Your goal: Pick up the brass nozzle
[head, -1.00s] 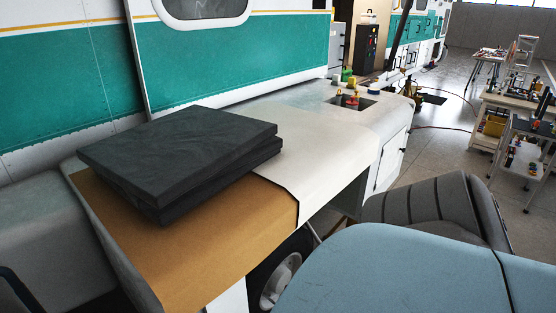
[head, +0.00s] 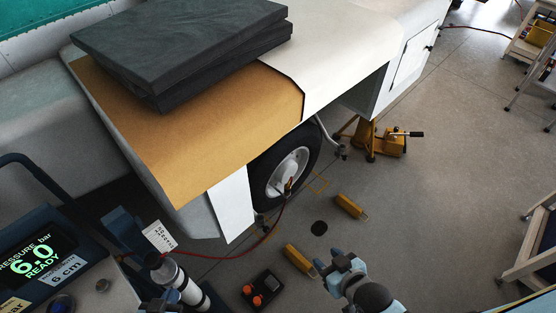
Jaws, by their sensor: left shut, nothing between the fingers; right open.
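A small brass-coloured fitting, which looks like the brass nozzle (head: 289,187), shows at the end of a thin red hose (head: 271,233), in front of the wheel (head: 291,172). It is too small to tell whether it touches the wheel. My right gripper (head: 340,267) is open and empty at the bottom centre, below and to the right of the nozzle in the picture, apart from it. My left gripper (head: 158,303) is at the bottom edge, lower left of the nozzle, partly cut off. It is shut with nothing held.
A pressure console (head: 45,225) reading 6.0 stands at lower left. Yellow chocks (head: 350,207) (head: 299,260) and an orange-knobbed black box (head: 262,290) lie on the floor. A yellow jack (head: 388,143) stands behind. Dark slabs (head: 180,45) lie on a tan mat (head: 190,150).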

